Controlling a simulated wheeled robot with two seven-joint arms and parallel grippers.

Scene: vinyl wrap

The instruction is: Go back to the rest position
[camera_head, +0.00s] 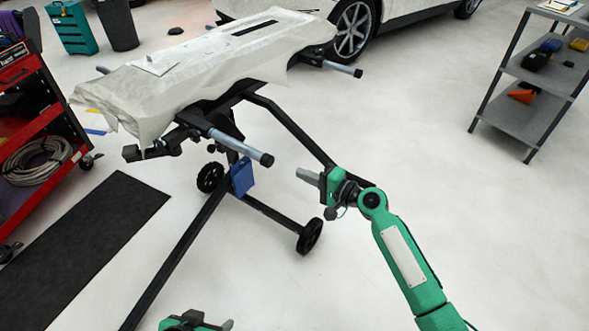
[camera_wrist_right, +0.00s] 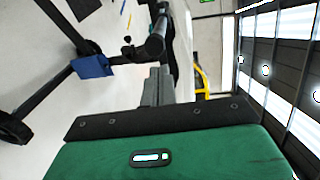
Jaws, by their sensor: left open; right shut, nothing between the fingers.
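My right gripper (camera_head: 309,177) is in the middle of the head view, on the green arm that comes in from the lower right. Its grey fingers are together and empty, pointing left, beside the black stand (camera_head: 300,137). In the right wrist view the closed fingers (camera_wrist_right: 158,88) show above the green gripper body with nothing between them. My left gripper (camera_head: 226,325) shows only in part at the bottom edge of the head view. It is open, and the rest of it is cut off by the frame.
A wrapped white panel (camera_head: 190,72) lies on the wheeled stand, whose grey-tipped bars stick out. A red tool cart (camera_head: 65,120) is at left, a black mat (camera_head: 95,225) on the floor, a grey shelf (camera_head: 525,105) at right and a car (camera_head: 400,20) behind. Floor around the right gripper's right is clear.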

